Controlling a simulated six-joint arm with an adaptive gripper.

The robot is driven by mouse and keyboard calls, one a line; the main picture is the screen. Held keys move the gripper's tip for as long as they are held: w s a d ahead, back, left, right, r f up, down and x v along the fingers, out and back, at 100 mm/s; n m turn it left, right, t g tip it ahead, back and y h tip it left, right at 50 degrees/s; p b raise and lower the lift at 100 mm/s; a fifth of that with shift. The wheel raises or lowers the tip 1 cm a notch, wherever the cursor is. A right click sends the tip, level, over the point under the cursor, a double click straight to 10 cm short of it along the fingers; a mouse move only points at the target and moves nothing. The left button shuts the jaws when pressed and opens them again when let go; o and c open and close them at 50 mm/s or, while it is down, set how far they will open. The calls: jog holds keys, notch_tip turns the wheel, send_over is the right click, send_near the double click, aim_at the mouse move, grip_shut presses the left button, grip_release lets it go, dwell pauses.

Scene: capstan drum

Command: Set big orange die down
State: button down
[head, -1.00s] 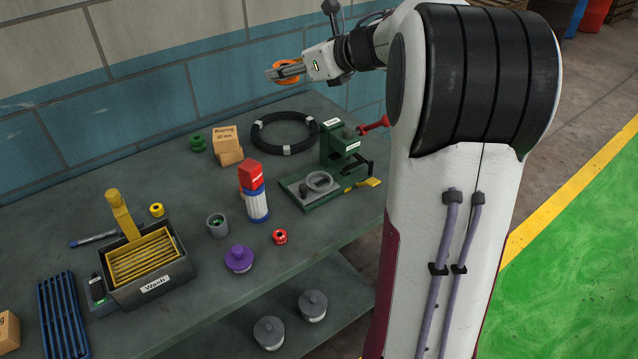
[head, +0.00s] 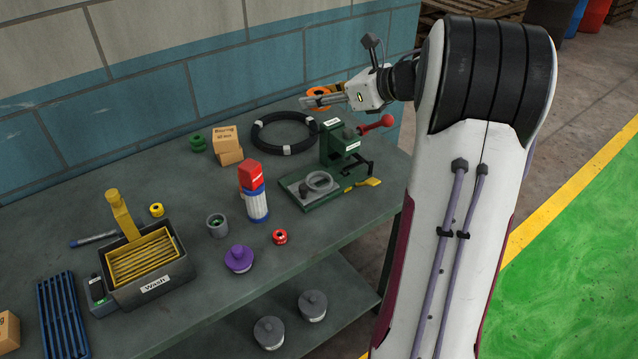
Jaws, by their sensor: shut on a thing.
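The big orange die (head: 318,92) is a round ring-like piece. My gripper (head: 312,101) is shut on it, at the back right of the bench. The die is held above the bench, behind the green press and near the black coil; its exact height is hard to tell. The fingers cover part of the die. The green press (head: 334,143) with a red handle stands below and in front of the gripper. A grey ring (head: 320,181) sits on its base plate.
The black coil (head: 258,143) lies left of the press.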

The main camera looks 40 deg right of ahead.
send_over(309, 176)
jog(key=s+d, duration=0.1)
jog(key=s, duration=0.2)
notch_tip(309, 176, down, 12)
jog(key=shift+d, duration=0.1)
jog(key=shift+f, duration=3.05)
jog(key=shift+f, duration=0.1)
jog(key=shift+f, duration=1.75)
jog(key=shift+f, duration=0.7)
jog(key=c, duration=1.7)
grip_release()
jog(key=shift+s+f, duration=0.1)
jog(key=shift+f, duration=0.1)
